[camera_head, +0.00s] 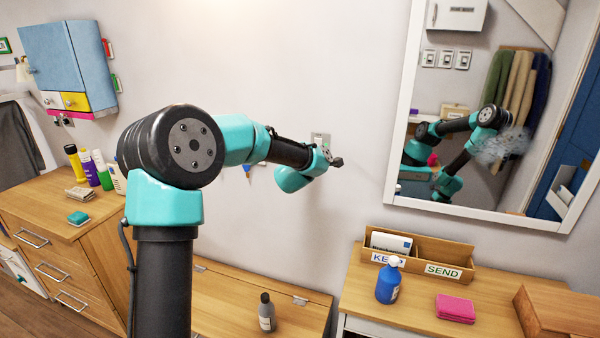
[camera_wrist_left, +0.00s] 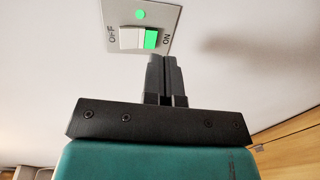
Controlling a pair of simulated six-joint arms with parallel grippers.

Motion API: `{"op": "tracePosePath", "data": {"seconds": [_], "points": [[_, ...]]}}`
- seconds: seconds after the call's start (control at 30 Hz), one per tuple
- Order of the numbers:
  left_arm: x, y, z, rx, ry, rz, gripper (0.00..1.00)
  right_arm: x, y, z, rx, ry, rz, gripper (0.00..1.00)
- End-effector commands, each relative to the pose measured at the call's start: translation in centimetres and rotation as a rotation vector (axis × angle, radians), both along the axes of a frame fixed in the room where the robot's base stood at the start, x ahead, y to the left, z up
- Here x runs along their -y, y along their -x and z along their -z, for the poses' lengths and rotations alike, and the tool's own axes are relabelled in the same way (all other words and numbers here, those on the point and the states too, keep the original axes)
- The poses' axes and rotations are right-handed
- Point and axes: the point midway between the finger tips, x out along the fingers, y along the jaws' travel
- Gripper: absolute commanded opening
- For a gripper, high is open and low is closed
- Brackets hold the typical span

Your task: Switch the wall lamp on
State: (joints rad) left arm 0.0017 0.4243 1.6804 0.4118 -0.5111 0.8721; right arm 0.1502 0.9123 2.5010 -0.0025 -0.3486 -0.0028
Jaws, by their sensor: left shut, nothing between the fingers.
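A wall switch plate (camera_wrist_left: 163,14) shows in the left wrist view, with OFF on its left and ON on its right. Its rocker (camera_wrist_left: 131,38) has a white left half and a bright green right half. A green dot (camera_wrist_left: 140,14) shows on the plate above it. The plate is partly visible in the head view (camera_head: 320,137), behind my arm. My left gripper (camera_wrist_left: 164,59) is shut and empty, its tips just below the rocker's green side; I cannot tell whether they touch. It also shows in the head view (camera_head: 338,162). I cannot make out the wall lamp. My right gripper is out of view.
A framed mirror (camera_head: 402,105) hangs right of the switch and reflects my arm. Below stand a blue bottle (camera_head: 387,285), a wooden KEEP/SEND box (camera_head: 462,259) and a pink cloth (camera_head: 455,308). A dark-capped bottle (camera_head: 266,315) stands on the lower wooden top. A blue cabinet (camera_head: 55,58) hangs left.

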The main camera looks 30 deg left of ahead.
Motion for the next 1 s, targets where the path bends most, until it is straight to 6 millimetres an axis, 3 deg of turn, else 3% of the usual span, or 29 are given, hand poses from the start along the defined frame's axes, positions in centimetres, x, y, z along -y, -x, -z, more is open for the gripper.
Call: {"op": "tracePosePath", "data": {"seconds": [0.4, 0.6, 1.0], "points": [[1.3, 6.8, 0.8, -0.001, 0.001, 0.003, 0.0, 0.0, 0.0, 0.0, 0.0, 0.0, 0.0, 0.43], [1.7, 9.4, 1.1, 0.0, 0.001, 0.002, 0.0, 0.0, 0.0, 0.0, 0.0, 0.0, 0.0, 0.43], [1.9, 10.1, 1.3, 0.0, 0.001, 0.003, 0.0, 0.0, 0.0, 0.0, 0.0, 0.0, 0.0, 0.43]]}}
